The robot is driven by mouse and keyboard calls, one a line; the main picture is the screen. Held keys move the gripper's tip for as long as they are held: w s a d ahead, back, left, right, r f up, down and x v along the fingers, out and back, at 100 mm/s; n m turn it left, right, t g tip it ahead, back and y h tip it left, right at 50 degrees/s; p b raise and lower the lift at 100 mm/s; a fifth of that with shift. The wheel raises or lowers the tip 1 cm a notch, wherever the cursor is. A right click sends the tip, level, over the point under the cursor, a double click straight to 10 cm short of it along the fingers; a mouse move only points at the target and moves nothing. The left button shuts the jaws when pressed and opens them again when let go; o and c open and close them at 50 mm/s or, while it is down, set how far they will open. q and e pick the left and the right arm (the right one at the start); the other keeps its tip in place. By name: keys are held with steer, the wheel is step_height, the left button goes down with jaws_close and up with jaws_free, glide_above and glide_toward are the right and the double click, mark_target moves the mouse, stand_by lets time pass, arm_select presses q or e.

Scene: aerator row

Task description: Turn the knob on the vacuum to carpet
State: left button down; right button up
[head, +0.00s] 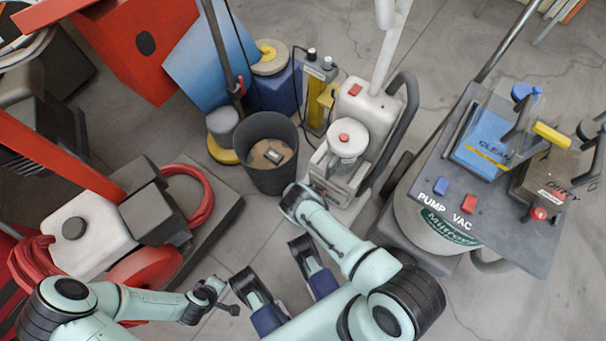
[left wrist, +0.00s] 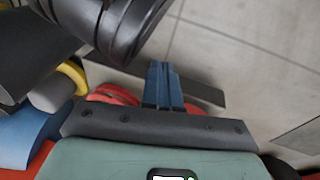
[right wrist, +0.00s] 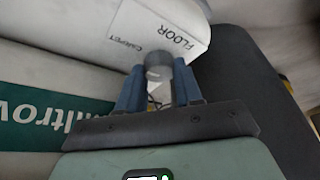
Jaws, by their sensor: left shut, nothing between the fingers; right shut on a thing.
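The vacuum is a white upright machine (head: 362,103) with a red button, standing at the middle of the head view. The right wrist view shows its white casing (right wrist: 170,15) close up, with the words FLOOR and CARPET printed on it. My right gripper (right wrist: 158,78) is shut on a small grey knob (right wrist: 158,64) beside these words. The knob's pointing direction is not clear. In the head view my right arm hides the knob and the fingers. My left gripper (left wrist: 164,72) is shut and empty, to the left of the vacuum and apart from it.
A dark bin (head: 268,175) stands left of the vacuum. A cart with PUMP and VAC switches (head: 445,190) stands close on the right. A red and white machine with a red hose (head: 200,215) is at the left. Bare concrete floor shows between.

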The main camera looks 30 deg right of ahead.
stand_by(0.3)
steer(key=o, duration=1)
steer(key=shift+o, duration=0.2)
steer(key=p+v, duration=0.2)
steer(key=v, duration=0.1)
steer(key=shift+r, duration=0.15)
arm_select(q)
steer(key=s+d+r+g+h+p, duration=0.1)
steer(key=s+d+r+p, duration=0.3)
steer(key=r, duration=0.4)
steer(key=shift+s+d+m+g, duration=0.2)
steer(key=shift+s+m+g, duration=0.15)
steer(key=shift+s, duration=0.4)
arm_select(e)
steer(key=v, duration=1)
steer(key=shift+s, duration=0.1)
